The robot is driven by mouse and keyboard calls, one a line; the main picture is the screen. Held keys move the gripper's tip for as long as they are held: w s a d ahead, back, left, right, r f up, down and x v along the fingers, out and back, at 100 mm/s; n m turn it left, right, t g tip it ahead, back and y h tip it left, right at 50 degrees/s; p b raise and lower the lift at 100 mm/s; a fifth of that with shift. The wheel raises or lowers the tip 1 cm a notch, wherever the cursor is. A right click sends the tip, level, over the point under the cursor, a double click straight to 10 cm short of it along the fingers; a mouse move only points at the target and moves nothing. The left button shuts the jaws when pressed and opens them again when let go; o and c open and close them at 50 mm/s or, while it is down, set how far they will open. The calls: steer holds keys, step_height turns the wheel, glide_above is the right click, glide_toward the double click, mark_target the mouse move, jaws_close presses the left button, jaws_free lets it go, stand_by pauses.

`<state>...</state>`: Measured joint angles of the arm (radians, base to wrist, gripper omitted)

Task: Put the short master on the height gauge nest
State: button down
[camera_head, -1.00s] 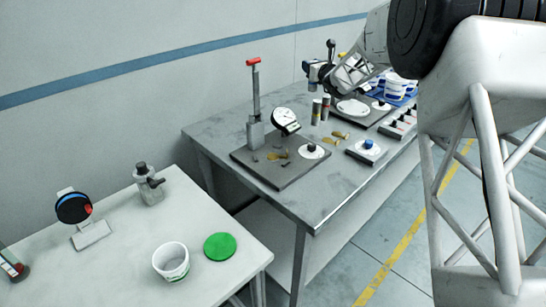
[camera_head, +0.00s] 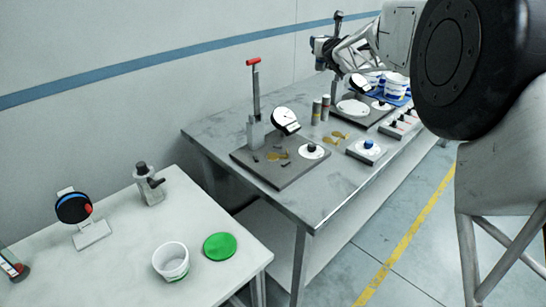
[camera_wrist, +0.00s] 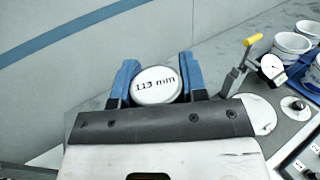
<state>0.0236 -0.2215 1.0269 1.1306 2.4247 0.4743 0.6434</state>
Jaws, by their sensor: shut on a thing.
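My gripper (camera_wrist: 156,84) is shut on a round master (camera_wrist: 157,86) with a pale top marked "113 mm", between its blue fingers. In the head view my gripper (camera_head: 319,45) is raised over the far part of the workbench; what it holds is not clear there. A dial gauge with a red handle (camera_head: 285,120) stands on the near grey plate. A second dial gauge (camera_head: 360,83) stands farther back beside a large white disc (camera_head: 352,107); in the wrist view this gauge (camera_wrist: 271,67) has a yellow handle. I cannot tell which disc is the height nest.
Two upright cylinders (camera_head: 321,109) stand between the gauges. White cups (camera_head: 395,86) stand in a blue tray. A side table (camera_head: 125,235) holds a tub and green lid.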

steer(key=shift+m+t+h, duration=0.3)
steer(key=shift+m+h, duration=0.3)
steer(key=shift+h, duration=0.3)
steer(key=s+r, duration=0.2)
steer(key=r, duration=0.1)
steer(key=s+d+r, duration=0.1)
steer(key=r, duration=0.1)
steer(key=shift+s, duration=0.2)
steer(key=shift+s+r+m+h, duration=0.65)
steer(key=shift+s+r, duration=0.85)
steer(key=shift+s, duration=1.5)
steer(key=s+a+f+n+g+y, duration=0.1)
steer(key=s+a+f+n+y, duration=0.25)
steer(key=f, duration=0.45)
steer(key=s+a+f+n+g+y, duration=0.2)
steer(key=s+a+f+y, duration=0.25)
steer(key=f, duration=0.35)
steer(key=s+a+f+n+g+y, duration=0.2)
steer(key=s+a+f+g, duration=0.1)
steer(key=s+f, duration=0.3)
steer(key=s+a+f+n+g+y, duration=0.2)
steer(key=s+f, duration=0.4)
steer(key=s, duration=0.4)
steer(key=shift+s+a+f+n+g+y, duration=0.15)
steer(key=shift+s+a+n+g+y, duration=0.25)
steer(key=shift+a+n+y, duration=0.4)
steer(key=shift+w, duration=0.2)
